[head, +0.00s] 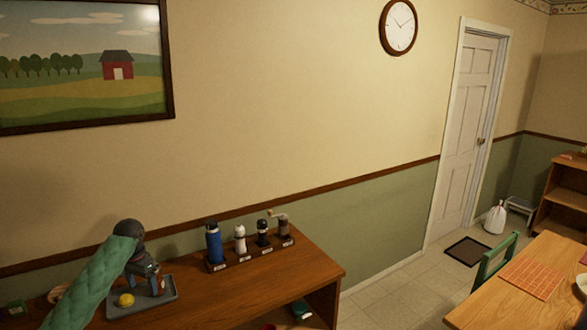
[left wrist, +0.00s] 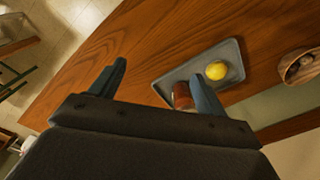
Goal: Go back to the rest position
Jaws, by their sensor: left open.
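My left gripper (head: 150,284), on the arm with the green quilted sleeve, hangs over the left part of a wooden sideboard, above or beside a grey tray (head: 170,294). A yellow lemon (head: 126,300) lies on the tray, left of the gripper in the head view. The left wrist view also shows the lemon (left wrist: 217,70) and a reddish-brown thing (left wrist: 182,96) on the tray, partly hidden by a finger. My right gripper is not in view.
A blue bottle (head: 214,243), a white shaker (head: 240,239), a dark shaker (head: 263,234) and a grinder (head: 285,229) stand in a row behind. The sideboard top (head: 270,270) is clear in front of them. A basket (left wrist: 299,68) is near the tray. A table (head: 500,310) stands at right.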

